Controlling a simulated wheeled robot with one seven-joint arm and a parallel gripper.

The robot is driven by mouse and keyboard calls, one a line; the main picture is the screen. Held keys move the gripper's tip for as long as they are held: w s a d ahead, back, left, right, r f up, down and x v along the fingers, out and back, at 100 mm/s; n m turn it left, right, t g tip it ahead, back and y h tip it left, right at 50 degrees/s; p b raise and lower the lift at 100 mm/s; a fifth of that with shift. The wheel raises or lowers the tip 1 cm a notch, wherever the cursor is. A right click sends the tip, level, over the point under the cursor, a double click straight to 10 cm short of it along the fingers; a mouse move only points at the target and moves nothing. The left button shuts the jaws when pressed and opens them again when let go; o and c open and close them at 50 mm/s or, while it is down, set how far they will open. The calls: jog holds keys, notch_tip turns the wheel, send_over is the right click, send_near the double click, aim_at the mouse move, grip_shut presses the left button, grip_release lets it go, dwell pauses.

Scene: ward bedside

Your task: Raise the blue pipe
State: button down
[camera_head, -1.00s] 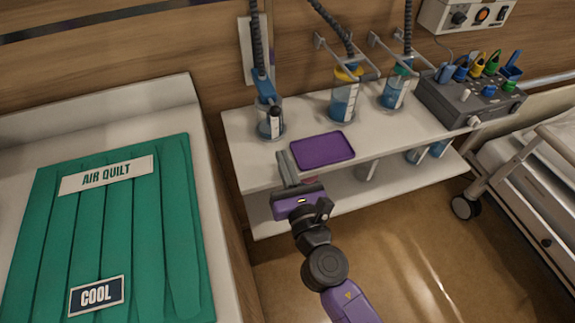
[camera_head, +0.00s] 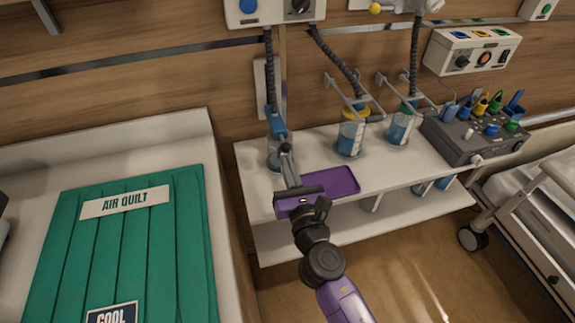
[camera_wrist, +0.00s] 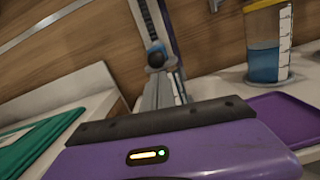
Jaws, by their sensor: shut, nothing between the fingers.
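The blue pipe (camera_head: 276,125) is the blue end of a dark ribbed hose at the left of the shelf. It hangs upright into a clear jar (camera_head: 273,155). My gripper (camera_head: 286,151) is shut and empty, its fingertips in front of the jar and just below the blue part in the head view. In the wrist view the fingers (camera_wrist: 162,75) cover most of the pipe, and a bit of blue (camera_wrist: 153,46) shows at the tips. Whether they touch it I cannot tell.
A purple tray (camera_head: 340,182) lies right of my gripper. Two more jars with hoses, one yellow-topped (camera_head: 350,140) and one green-topped (camera_head: 400,126), stand to the right. A grey box (camera_head: 465,140) with coloured plugs is beyond. A green quilt (camera_head: 130,240) lies at left.

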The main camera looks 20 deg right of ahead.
jog(key=shift+r, duration=0.1)
notch_tip(320, 180, up, 12)
jog(key=p, duration=1.1)
jog(key=shift+f+p, duration=0.25)
jog(key=shift+p, duration=0.15)
jog(key=shift+r, duration=0.1)
jog(key=f+b, duration=0.4)
jog(key=f, duration=0.1)
jog(key=shift+s+a, duration=0.2)
jog(key=shift+s, duration=0.05)
jog(key=s+b, duration=0.1)
jog(key=s, duration=0.9)
jog(key=shift+f+b, duration=0.2)
jog(key=shift+b, duration=0.15)
jog(key=shift+s+a, duration=0.1)
